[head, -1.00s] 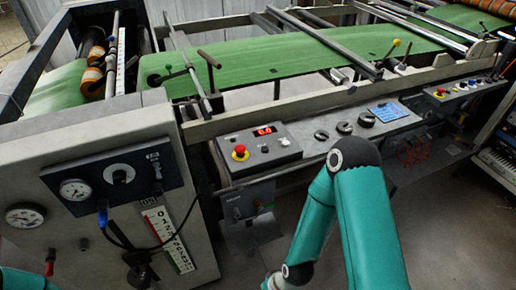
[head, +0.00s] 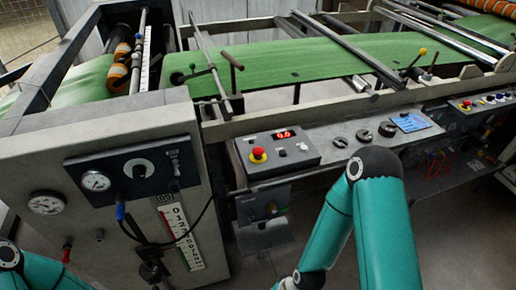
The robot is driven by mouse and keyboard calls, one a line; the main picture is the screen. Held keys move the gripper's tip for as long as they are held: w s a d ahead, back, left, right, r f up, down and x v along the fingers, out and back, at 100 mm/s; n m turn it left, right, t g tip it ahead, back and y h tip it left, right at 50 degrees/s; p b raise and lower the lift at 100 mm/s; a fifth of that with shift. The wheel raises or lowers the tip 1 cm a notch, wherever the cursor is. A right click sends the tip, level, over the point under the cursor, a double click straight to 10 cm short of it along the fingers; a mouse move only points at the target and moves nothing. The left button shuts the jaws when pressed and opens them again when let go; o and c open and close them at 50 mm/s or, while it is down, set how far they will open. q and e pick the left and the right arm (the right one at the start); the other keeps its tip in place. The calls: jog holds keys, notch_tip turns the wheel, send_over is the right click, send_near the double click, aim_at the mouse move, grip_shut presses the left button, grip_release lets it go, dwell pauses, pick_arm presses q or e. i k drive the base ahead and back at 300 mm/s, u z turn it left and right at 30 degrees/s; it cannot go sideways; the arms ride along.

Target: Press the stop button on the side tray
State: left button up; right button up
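The box stands at the left end of the grey side tray (head: 356,128). A second, smaller red button (head: 466,103) shows on a panel at the far right. My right arm rises in front of the tray, its elbow right of the control box and its forearm running down to the bottom edge. My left arm shows at the lower left corner. Both grippers are out of the picture.
A grey cabinet (head: 110,223) with gauges, a knob and a hanging cable stands at the left. Dark round pieces (head: 364,136) and a blue sheet (head: 411,122) lie on the tray. Behind runs a green web (head: 270,65) with levers and rails.

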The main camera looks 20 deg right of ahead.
aim_at(258, 150)
jog(key=z, duration=0.95)
jog(key=i, duration=0.15)
jog(key=u, duration=2.75)
jog(key=k, duration=1.3)
jog(key=z, duration=1.25)
jog(key=i, duration=1.05)
